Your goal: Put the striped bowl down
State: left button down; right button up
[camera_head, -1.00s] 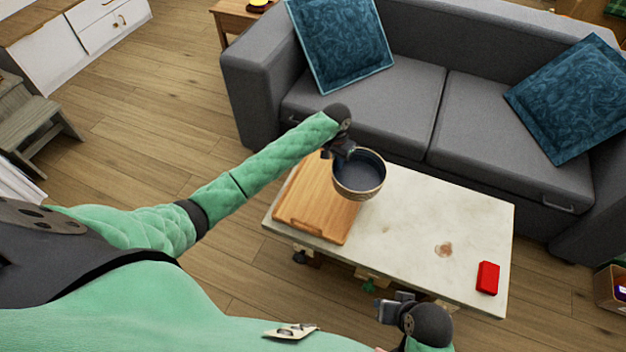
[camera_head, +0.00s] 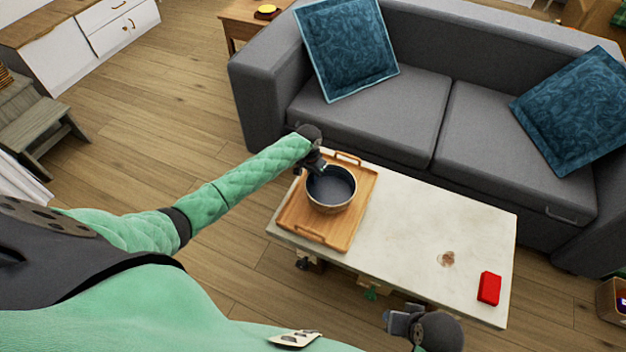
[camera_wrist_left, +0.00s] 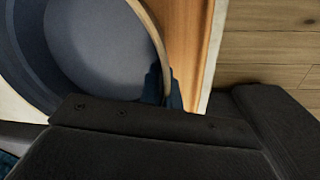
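The striped bowl (camera_head: 331,188), dark blue inside with a tan rim, is upright over the middle of the wooden tray (camera_head: 354,226). I cannot tell whether its base touches the tray. My left gripper (camera_head: 316,168) is at the bowl's far-left rim. In the left wrist view the bowl (camera_wrist_left: 95,45) fills the left side, and one dark finger shows at its rim, so the gripper appears shut on the wall. The other finger is hidden. My right gripper (camera_head: 392,322) is low in the head view, by the table's near edge, with its fingers unclear.
The tray lies on the left end of a white marble-topped coffee table (camera_head: 420,215). A grey sofa (camera_head: 400,115) with blue cushions stands behind. The table's middle is clear.

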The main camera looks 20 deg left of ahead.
pick_arm(q)
notch_tip(320, 180, down, 2)
jog(key=c, duration=1.6)
grip_release()
jog(key=shift+o, duration=0.2)
